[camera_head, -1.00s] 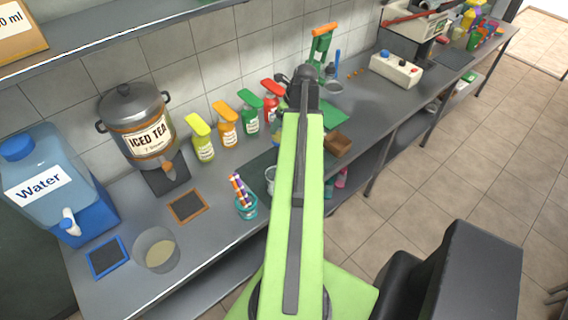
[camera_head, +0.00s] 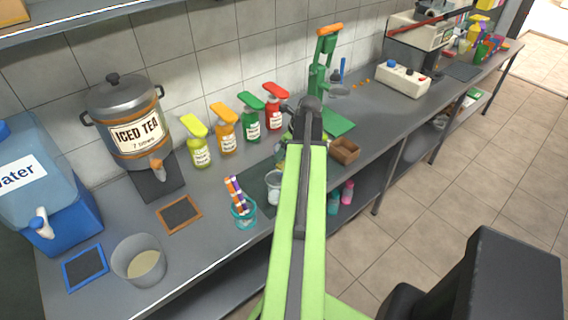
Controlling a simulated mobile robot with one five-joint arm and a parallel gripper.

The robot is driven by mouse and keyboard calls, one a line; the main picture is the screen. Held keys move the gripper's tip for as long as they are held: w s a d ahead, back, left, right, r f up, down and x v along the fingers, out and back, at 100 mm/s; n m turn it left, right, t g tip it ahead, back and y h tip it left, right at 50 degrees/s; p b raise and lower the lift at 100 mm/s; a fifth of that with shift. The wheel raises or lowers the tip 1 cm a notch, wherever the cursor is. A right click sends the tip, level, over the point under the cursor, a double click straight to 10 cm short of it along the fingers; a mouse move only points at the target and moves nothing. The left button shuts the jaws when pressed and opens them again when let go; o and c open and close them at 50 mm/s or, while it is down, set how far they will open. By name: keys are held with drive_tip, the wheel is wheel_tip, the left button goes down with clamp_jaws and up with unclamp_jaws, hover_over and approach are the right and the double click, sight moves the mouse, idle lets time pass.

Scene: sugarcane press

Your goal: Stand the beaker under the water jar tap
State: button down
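The water jar (camera_head: 28,170) is a blue dispenser with a "Water" label at the left edge, partly cut off. Its white tap (camera_head: 40,224) faces the counter front. A clear beaker (camera_head: 139,262) with a pale bottom stands upright on the counter near the front edge, to the right of the tap and apart from it. A second clear cup (camera_head: 273,187) stands on a dark mat beside my arm; I cannot tell which is the beaker meant. My gripper (camera_head: 309,115) is at the far end of my green arm, away from the jar; its fingers are mostly hidden.
A blue-framed slate (camera_head: 85,267) lies below the tap. A brown-framed slate (camera_head: 179,214) lies before the iced tea urn (camera_head: 126,122). A teal cup of straws (camera_head: 242,212), several syrup bottles (camera_head: 200,146) and a brown box (camera_head: 344,150) stand on the counter.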

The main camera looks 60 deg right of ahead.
wheel_tip(320, 180, down, 4)
drive_tip(key=b, duration=0.3)
drive_tip(key=shift+f, duration=0.1)
drive_tip(key=shift+r, duration=0.2)
drive_tip(key=shift+f, duration=0.2)
drive_tip(key=shift+c, duration=1.3)
unclamp_jaws()
drive_tip(key=shift+r, duration=0.1)
